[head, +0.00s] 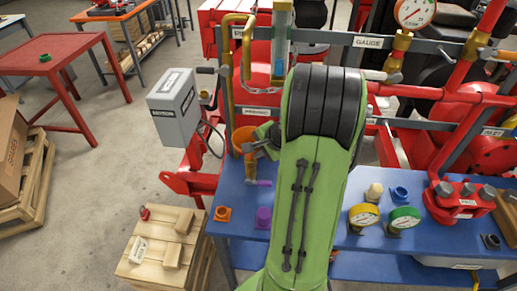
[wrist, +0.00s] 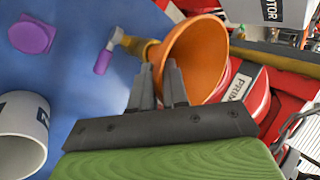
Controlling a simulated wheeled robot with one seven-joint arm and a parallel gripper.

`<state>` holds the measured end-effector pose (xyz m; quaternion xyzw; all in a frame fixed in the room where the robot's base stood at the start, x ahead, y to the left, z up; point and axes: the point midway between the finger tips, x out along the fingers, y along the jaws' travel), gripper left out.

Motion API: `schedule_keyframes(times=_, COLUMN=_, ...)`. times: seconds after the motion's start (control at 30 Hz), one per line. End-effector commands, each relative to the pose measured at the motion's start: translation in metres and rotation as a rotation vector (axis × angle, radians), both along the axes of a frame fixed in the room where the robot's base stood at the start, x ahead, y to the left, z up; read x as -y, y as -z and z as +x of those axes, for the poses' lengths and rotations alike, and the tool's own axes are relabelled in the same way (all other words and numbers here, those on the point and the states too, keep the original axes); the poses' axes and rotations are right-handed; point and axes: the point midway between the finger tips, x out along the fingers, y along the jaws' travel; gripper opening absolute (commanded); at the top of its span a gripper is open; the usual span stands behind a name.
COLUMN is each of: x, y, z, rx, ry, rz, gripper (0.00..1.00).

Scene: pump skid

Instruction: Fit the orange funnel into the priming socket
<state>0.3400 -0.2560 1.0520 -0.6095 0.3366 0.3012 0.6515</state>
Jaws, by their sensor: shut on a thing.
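The orange funnel (head: 239,138) is beside the upper end of my arm in the head view, partly hidden by it. In the wrist view the funnel (wrist: 205,50) shows its wide mouth, tilted. My gripper (wrist: 164,75) is shut on the funnel near its rim; my gripper (head: 262,142) is small and partly hidden in the head view. A brass fitting (wrist: 140,47) with a purple-handled lever (wrist: 103,62) is right behind the funnel's narrow end. This seems to be the priming socket, under the priming label (head: 262,112). I cannot tell whether the spout is inside it.
A grey box (head: 174,105) stands left of the pipes. A white cylinder (wrist: 20,140) is near my gripper.

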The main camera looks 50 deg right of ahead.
Motion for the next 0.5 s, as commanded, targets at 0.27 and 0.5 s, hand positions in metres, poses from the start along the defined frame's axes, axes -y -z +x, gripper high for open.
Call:
schedule_keyframes(times=0.27, x=-0.0001, y=0.0061, z=0.0, rx=0.0, ry=0.0, rz=0.0, gripper=0.0)
schedule_keyframes(times=0.5, x=-0.0001, y=0.0054, z=0.0, rx=0.0, ry=0.0, rz=0.0, gripper=0.23)
